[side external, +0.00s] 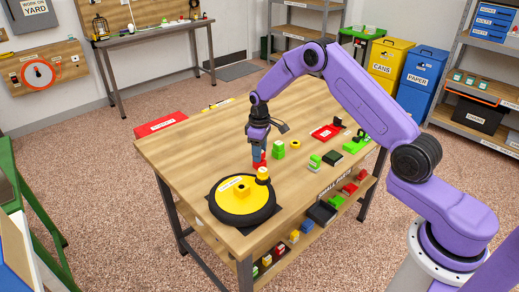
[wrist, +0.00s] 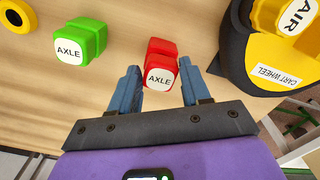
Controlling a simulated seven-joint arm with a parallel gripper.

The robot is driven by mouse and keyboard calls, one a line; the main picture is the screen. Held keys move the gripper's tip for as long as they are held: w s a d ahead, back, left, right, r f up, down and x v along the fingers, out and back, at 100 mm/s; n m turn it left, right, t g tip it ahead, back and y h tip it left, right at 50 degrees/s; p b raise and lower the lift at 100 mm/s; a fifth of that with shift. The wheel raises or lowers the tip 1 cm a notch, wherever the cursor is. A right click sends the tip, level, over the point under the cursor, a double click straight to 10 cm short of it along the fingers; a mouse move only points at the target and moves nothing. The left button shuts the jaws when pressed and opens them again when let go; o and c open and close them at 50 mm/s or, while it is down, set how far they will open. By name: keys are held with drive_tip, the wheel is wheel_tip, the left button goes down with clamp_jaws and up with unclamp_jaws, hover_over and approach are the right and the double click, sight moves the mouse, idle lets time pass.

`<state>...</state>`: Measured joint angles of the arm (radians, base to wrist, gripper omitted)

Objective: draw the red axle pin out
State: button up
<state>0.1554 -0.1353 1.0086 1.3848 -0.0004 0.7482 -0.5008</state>
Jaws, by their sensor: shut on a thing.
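The red axle pin (wrist: 160,74), with a white AXLE label, is between the two blue fingers of my gripper (wrist: 161,84) in the wrist view. My gripper is shut on it. In the side view my gripper (side external: 258,150) points down at the red pin (side external: 259,160), just behind the cart wheel. The cart wheel (side external: 240,204) is black and yellow and lies flat; its rim shows at the right of the wrist view (wrist: 236,62). The pin appears beside the wheel, clear of its hub. Its lower end is hidden, so I cannot tell whether it touches anything.
A green AXLE block (wrist: 82,42) stands left of the pin in the wrist view. A yellow ring (side external: 295,144) and a red tray (side external: 326,132) lie further along the wooden table (side external: 190,150). A yellow knob (side external: 262,174) stands at the wheel's edge. The table's left part is clear.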

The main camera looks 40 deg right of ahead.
drive_tip(key=shift+f, duration=0.45)
drive_tip(key=o, duration=1.3)
drive_tip(key=shift+c, duration=0.2)
drive_tip(key=shift+r, duration=0.1)
wheel_tip(320, 180, up, 17)
drive_tip(key=shift+r, duration=0.15)
